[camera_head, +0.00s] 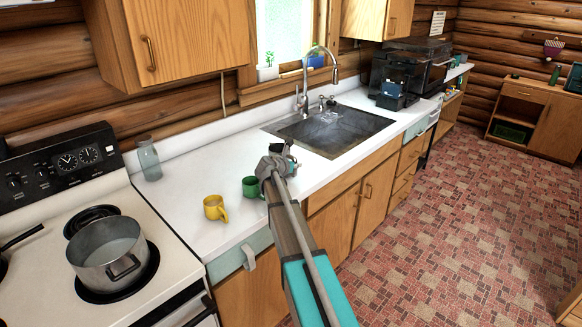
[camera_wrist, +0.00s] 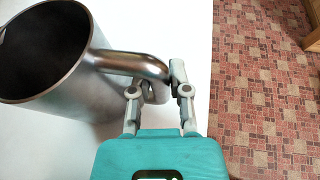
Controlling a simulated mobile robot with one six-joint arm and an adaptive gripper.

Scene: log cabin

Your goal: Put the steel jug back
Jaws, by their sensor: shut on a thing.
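The steel jug (camera_wrist: 85,95) fills the left of the wrist view, upright with its dark open mouth showing. My gripper (camera_wrist: 167,82) is shut on the jug's handle, one finger on each side of it. In the head view my gripper (camera_head: 278,163) is over the white counter (camera_head: 190,200), in front of the sink. There my arm and gripper hide most or all of the jug. I cannot tell whether the jug's base touches the counter.
A green mug (camera_head: 250,187) stands just left of my gripper, with a yellow mug (camera_head: 214,208) further left. A glass jar (camera_head: 149,160) stands near the stove. A pot (camera_head: 108,255) sits on a burner. The sink (camera_head: 330,131) lies behind my gripper.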

